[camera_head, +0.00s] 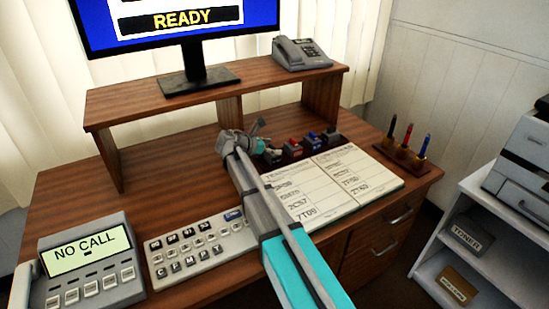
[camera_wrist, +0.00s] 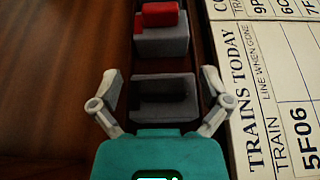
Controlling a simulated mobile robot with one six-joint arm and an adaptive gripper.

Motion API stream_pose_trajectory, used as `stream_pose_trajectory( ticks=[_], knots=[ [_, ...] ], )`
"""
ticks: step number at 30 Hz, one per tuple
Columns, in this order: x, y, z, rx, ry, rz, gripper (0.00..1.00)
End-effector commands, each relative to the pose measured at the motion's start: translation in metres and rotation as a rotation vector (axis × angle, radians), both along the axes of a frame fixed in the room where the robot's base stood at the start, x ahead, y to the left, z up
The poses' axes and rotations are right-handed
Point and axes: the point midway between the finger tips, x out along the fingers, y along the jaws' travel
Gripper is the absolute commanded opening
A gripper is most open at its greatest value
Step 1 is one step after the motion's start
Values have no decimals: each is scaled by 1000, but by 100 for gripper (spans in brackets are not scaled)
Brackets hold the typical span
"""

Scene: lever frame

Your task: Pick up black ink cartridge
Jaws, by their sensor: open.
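The black ink cartridge (camera_wrist: 164,88) sits in a grey holder in the middle of the wrist view, at the near end of a row of holders. My gripper (camera_wrist: 161,80) is open, with one finger on each side of this black block and its holder. I see no clear contact, and cannot tell the height gap. In the head view my gripper (camera_head: 264,146) is over the left end of the row and hides most of the black cartridge.
A red cartridge (camera_wrist: 159,14) is beyond the black one, and a blue cartridge (camera_head: 312,139) is further along. The timetable sheets (camera_head: 335,185) lie close on the right. A keypad (camera_head: 200,247) is to the left. The raised shelf (camera_head: 270,72) stands behind.

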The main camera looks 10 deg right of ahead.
Motion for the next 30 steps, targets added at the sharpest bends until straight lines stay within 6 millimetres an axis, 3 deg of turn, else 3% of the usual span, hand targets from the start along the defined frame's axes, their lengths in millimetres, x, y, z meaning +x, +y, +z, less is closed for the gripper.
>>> stream_pose_trajectory(
  ticks=[18,30],
  knots=[
    [1,-2,-1,0,0,1,95],
    [1,-2,-1,0,0,1,21]
  ],
)
